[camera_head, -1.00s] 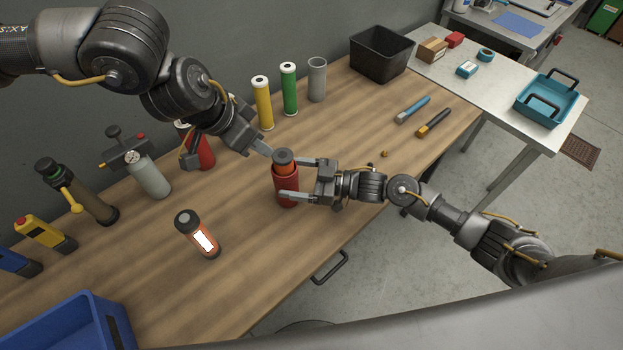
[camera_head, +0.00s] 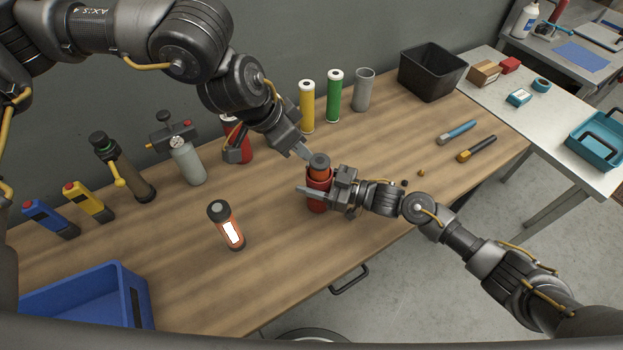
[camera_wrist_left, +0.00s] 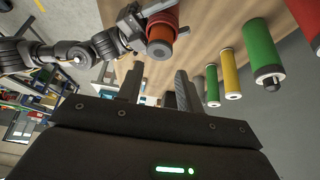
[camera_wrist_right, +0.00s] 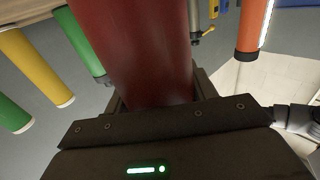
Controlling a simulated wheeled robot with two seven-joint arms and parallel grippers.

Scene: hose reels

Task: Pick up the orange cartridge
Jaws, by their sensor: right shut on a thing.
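An orange cartridge (camera_head: 320,174) with a dark cap stands in a red sleeve (camera_head: 316,204) on the wooden bench; its top shows above the sleeve's rim. My right gripper (camera_head: 318,190) is shut on the red sleeve, which fills the right wrist view (camera_wrist_right: 140,50). My left gripper (camera_head: 306,153) is open and empty, its fingertips close beside the dark cap; I cannot tell whether they touch. In the left wrist view the sleeve (camera_wrist_left: 160,48) lies past the fingertips. Another orange cylinder (camera_head: 220,219) with a white label and dark cap stands apart at the left.
Yellow (camera_head: 307,105), green (camera_head: 334,95) and grey (camera_head: 363,90) tubes stand behind. A red item (camera_head: 236,138) and a grey gauge cylinder (camera_head: 188,163) stand left of my left gripper. A blue bin (camera_head: 138,300) is front left, a black bin (camera_head: 425,80) back right. The front middle is clear.

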